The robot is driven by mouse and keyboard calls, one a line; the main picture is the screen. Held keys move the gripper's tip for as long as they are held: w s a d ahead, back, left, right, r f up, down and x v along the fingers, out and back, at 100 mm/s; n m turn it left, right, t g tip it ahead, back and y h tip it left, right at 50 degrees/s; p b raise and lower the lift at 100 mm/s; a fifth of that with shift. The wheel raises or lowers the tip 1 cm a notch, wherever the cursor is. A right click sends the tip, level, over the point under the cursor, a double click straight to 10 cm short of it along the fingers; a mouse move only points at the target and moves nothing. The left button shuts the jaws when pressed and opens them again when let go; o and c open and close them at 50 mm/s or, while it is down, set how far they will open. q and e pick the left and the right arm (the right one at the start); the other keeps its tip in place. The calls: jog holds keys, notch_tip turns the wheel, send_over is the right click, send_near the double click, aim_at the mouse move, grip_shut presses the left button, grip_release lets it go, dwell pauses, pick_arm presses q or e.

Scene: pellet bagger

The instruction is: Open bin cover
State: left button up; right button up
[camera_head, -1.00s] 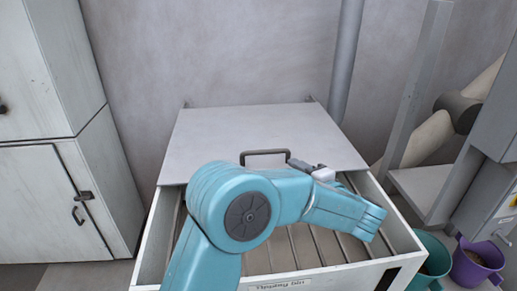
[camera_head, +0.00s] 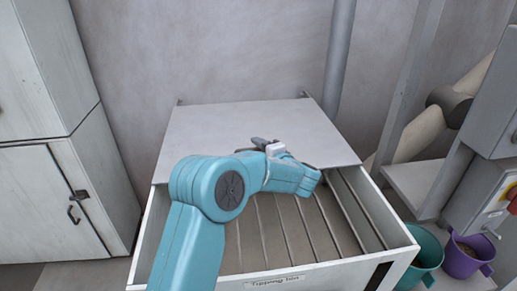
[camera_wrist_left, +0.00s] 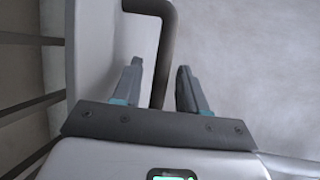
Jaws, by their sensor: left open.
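The bin cover (camera_head: 225,125) is a flat grey panel over the rear part of the white tipping bin (camera_head: 285,281). The bin's front part is uncovered and shows slats inside. My left gripper (camera_head: 262,144) is over the cover near its front edge, where the handle is hidden behind it in the head view. In the left wrist view the dark bar handle (camera_wrist_left: 164,45) runs between the two open fingers of my left gripper (camera_wrist_left: 160,78), with gaps showing on both sides. My right gripper is not in view.
A grey cabinet (camera_head: 55,200) with a latch stands to the left. A teal bucket (camera_head: 428,252) and a purple bucket (camera_head: 468,255) stand at the right, below a grey machine frame (camera_head: 425,180). A wall closes off the back.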

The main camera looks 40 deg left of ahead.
pick_arm(q)
jog(key=shift+a, duration=0.15)
grip_shut()
jog(key=w+a, duration=0.4)
jog(key=a, duration=0.1)
jog(key=w+a, duration=0.2)
jog(key=shift+w+a, duration=0.15)
jog(key=shift+a, duration=0.2)
grip_release()
jog(key=b+v, duration=0.1)
jog(key=v, duration=1.5)
jog(key=shift+d+r, duration=0.1)
jog(key=shift+d, duration=0.05)
